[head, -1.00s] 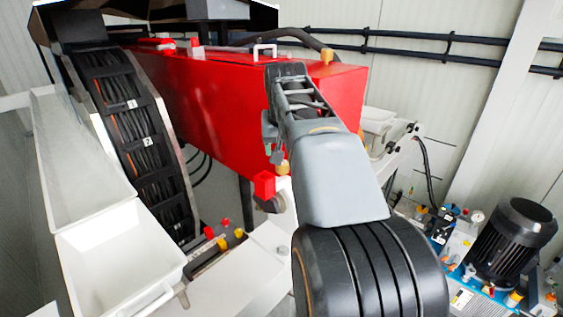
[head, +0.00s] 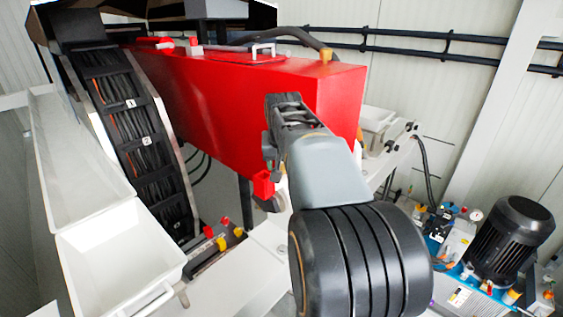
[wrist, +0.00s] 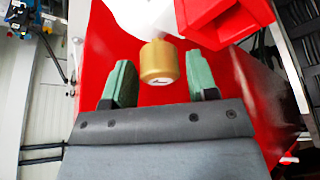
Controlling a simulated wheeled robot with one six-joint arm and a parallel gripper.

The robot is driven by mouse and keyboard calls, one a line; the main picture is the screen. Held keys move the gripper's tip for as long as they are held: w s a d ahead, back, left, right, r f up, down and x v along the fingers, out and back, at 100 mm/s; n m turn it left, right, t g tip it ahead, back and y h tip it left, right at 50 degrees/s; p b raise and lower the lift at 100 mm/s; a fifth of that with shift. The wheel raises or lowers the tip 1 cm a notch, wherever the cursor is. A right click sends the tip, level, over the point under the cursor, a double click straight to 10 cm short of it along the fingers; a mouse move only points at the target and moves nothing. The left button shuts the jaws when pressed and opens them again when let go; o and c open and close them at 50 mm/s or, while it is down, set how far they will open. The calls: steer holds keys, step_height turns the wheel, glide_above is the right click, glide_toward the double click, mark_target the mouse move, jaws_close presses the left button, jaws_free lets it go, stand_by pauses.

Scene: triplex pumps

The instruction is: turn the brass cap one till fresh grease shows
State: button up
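The brass cap (wrist: 158,60) is a gold-coloured cylinder with a small white label on its end; I cannot read the mark. In the wrist view my gripper (wrist: 157,68) is open, with one green finger on each side of the cap and a gap on both sides. I cannot tell how deep the cap lies between the fingers. No grease shows on it. In the head view my arm hides this cap. Another brass-coloured cap (head: 327,55) stands on the top right of the red housing (head: 215,100).
A red box-shaped part (wrist: 225,20) sits close to the cap on the upper right of the wrist view; it also shows in the head view (head: 263,184). A white trough (head: 120,255) and a cable chain (head: 140,125) are on the left. A black motor (head: 510,240) stands at right.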

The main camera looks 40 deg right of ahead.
steer(key=c, duration=0.7)
steer(key=m+g, duration=0.1)
steer(key=m, duration=0.2)
steer(key=m+g+h, duration=0.1)
steer(key=m, duration=0.2)
steer(key=shift+w+m+h, duration=0.1)
steer(key=shift+m+h, duration=0.2)
steer(key=shift+m, duration=0.1)
steer(key=m+g, duration=0.1)
steer(key=m, duration=0.2)
steer(key=m+g, duration=0.1)
steer(key=m, duration=0.2)
steer(key=shift+w+g, duration=0.1)
steer(key=shift+g, duration=0.2)
steer(key=m+g+p, duration=0.1)
steer(key=m, duration=0.3)
steer(key=shift+r, duration=0.1)
steer(key=m+g+y+p, duration=0.1)
steer(key=m, duration=0.2)
steer(key=shift+w+m, duration=0.1)
steer(key=shift+m, duration=0.2)
steer(key=m+y+p, duration=0.1)
steer(key=m, duration=0.2)
steer(key=m+g+y+p, duration=0.1)
steer(key=m, duration=0.2)
steer(key=shift+d+g, duration=0.1)
steer(key=shift+g, duration=0.2)
steer(key=shift+m+y+p, duration=0.3)
steer(key=shift+m, duration=0.1)
